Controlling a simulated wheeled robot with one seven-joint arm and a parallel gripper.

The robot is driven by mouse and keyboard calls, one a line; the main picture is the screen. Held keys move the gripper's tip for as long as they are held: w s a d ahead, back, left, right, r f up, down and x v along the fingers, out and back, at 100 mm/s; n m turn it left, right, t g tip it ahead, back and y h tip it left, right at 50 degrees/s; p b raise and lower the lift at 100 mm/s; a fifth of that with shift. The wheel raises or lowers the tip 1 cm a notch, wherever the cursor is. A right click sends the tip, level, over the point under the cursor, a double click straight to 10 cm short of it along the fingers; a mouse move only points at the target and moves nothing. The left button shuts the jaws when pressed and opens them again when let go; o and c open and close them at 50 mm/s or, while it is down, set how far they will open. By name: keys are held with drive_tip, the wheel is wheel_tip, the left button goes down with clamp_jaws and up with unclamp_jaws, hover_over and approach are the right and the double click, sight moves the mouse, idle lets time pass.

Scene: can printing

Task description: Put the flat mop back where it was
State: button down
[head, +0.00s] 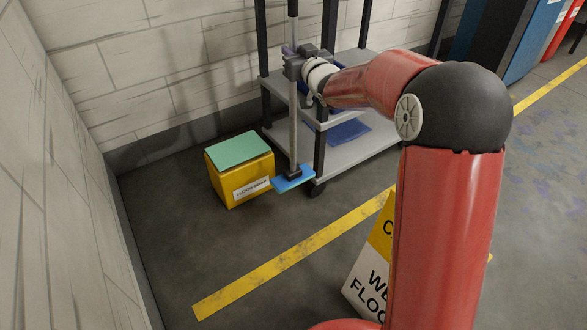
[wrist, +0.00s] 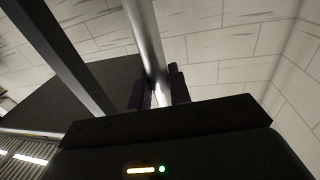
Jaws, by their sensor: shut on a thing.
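The flat mop (head: 293,120) stands close to upright in the head view, with a grey pole, a dark upper part and a blue flat head (head: 293,179) low near the floor. I cannot tell whether the head touches the floor. My gripper (head: 294,66) is shut on the pole, well above the head. In the wrist view the pole (wrist: 147,40) runs between the dark fingers (wrist: 160,88). The top of the pole is out of the head view.
A grey shelved cart (head: 352,155) stands just right and behind. A wet-floor sign (head: 367,285) is near my arm. Floor at front left is clear, with a yellow line (head: 290,257).

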sight(295, 116)
wheel_tip(295, 116, down, 19)
drive_tip(key=b, duration=0.3)
idle(0.4)
drive_tip(key=c, duration=1.3)
unclamp_jaws()
drive_tip(key=shift+f, duration=0.2)
drive_tip(key=shift+r, duration=0.1)
